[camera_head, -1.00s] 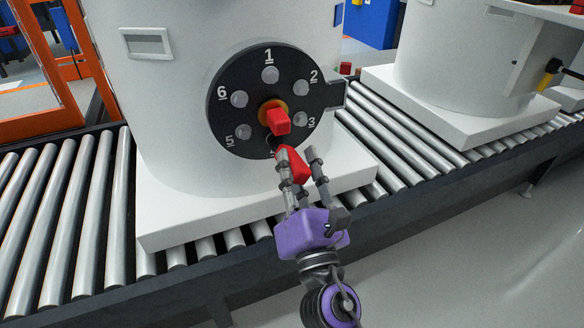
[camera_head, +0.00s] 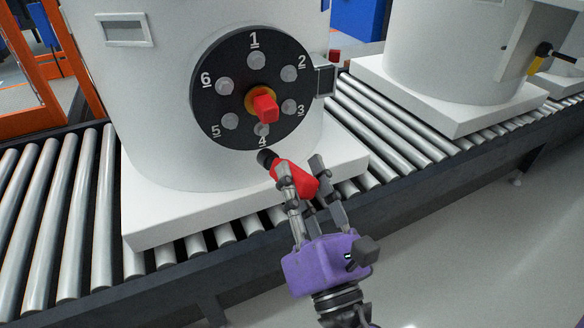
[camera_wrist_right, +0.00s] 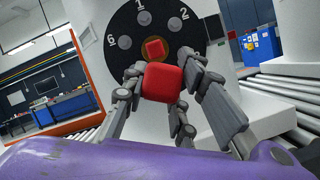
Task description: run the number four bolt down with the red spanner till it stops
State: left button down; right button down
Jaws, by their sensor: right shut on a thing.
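The black round plate (camera_head: 213,107) with bolts numbered 1 to 6 is on the front of the white tank (camera_head: 125,90). The number four bolt (camera_head: 262,129) is at the plate's bottom, above its label. The red spanner (camera_head: 300,180) has a dark socket end (camera_head: 266,158) pointing up and left, below the number four label and apart from the bolt in the picture. My right gripper (camera_head: 302,178) is shut on the red spanner's body; the wrist view also shows the red spanner (camera_wrist_right: 162,82) between the fingers. My left gripper is not in view.
A red block-like handle (camera_head: 265,106) on an orange ring sticks out from the plate's centre. A dark bracket (camera_head: 325,80) is at the plate's right edge. The tank's white base (camera_head: 170,225) rests on a roller conveyor (camera_head: 80,210). A second white tank (camera_head: 440,50) stands right.

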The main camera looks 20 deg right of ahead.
aim_at(312, 200)
jog(key=s+m+h, duration=0.1)
jog(key=s+f+m+g+h, duration=0.1)
jog(key=s+m, duration=0.1)
jog(key=shift+s+d+f+h, duration=0.15)
jog(key=shift+s+d+h, duration=0.2)
jog(key=shift+d+h, duration=0.05)
jog(key=s+p, duration=0.1)
jog(key=s, duration=0.1)
jog(key=shift+s+r+p, duration=0.2)
jog(key=shift+s+p, duration=0.15)
jog(key=shift+s+d, duration=0.1)
jog(key=shift+s, duration=0.55)
